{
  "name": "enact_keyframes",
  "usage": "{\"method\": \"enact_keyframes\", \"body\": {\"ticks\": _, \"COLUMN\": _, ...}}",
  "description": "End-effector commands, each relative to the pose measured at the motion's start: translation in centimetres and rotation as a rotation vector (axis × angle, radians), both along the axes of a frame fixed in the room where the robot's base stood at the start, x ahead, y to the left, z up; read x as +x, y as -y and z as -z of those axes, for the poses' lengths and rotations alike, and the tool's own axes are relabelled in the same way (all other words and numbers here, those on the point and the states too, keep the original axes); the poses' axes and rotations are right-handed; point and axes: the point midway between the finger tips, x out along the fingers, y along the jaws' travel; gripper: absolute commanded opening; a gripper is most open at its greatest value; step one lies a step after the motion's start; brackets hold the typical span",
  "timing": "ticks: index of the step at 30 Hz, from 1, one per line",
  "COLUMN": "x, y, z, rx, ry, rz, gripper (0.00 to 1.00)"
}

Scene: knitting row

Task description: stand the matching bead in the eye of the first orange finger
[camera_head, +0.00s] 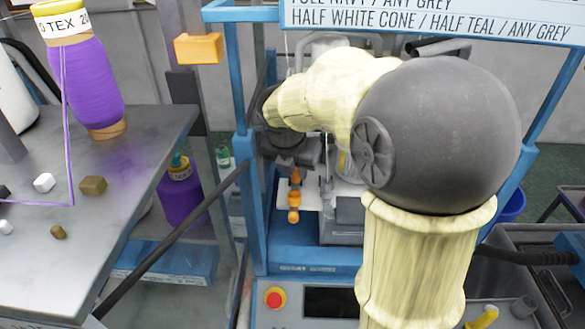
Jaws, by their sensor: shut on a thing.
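My gripper (302,158) shows only in part behind my arm, low in front of the blue-framed machine. It is shut, but what it holds is too hidden to name. An orange finger (294,192) hangs upright just below and left of it, with a rounded lower end. I cannot tell whether they touch, and its eye is too small to make out. On the grey table (140,147) at the left lie small bead-like pieces: a white one (45,182), a brown one (93,185) and a smaller olive one (58,232). I cannot tell which matches.
A purple yarn cone (86,80) stands on the table, its thread running down to the left. The blue machine frame (246,150) surrounds my gripper. A red button (274,297) is below. A sign (430,22) crosses the top. A dark bar slants between table and machine.

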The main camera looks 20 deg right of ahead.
Motion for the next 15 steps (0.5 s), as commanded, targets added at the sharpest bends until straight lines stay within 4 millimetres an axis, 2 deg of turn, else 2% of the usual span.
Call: {"method": "enact_keyframes", "body": {"ticks": 15, "x": 0.0, "y": -0.7, "z": 3.8, "rx": 0.000, "ry": 0.000, "rz": -0.014, "gripper": 0.00}}
